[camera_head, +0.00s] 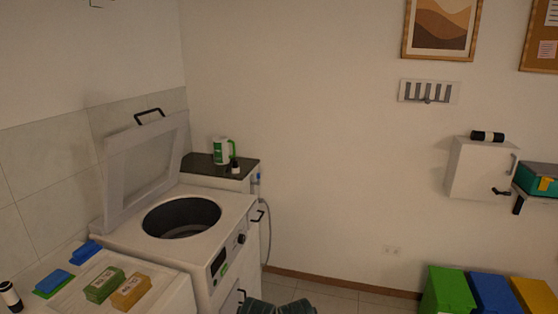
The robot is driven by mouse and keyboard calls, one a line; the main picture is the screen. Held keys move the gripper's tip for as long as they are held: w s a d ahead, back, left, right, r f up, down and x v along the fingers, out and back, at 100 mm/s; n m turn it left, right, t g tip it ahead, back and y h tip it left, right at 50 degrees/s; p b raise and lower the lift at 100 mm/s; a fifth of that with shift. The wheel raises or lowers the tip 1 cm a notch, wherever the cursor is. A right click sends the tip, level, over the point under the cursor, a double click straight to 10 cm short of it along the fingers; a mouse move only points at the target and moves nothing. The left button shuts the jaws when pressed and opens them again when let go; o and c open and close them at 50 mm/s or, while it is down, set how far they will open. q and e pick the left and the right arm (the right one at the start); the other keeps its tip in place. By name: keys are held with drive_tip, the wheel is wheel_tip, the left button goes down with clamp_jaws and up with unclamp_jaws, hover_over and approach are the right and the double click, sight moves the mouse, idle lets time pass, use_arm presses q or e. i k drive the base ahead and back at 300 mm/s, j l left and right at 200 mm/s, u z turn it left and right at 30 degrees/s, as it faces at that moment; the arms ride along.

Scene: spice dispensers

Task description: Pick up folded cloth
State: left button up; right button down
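Several small coloured items lie on the white surface (172,299) at the lower left. A green block (103,285) and a tan-yellow block (131,292) lie side by side, each with pale markings on top. A blue item (55,281) rests on a flat green piece farther left, and another blue item (86,251) lies behind it. I cannot tell which of these, if any, is the folded cloth. Neither of my grippers is in view.
A top-loading washer (225,246) stands with its lid (146,170) raised. Behind it, a dark-topped cabinet (246,164) holds a green-and-white jug (221,150). Green (447,290), blue (494,292) and yellow (535,293) bins stand at right. A dark ribbed object (280,307) shows at the bottom edge.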

sight(96, 292)
drive_tip(key=u, duration=1.35)
drive_tip(key=i+z, duration=0.1)
drive_tip(key=z, duration=0.15)
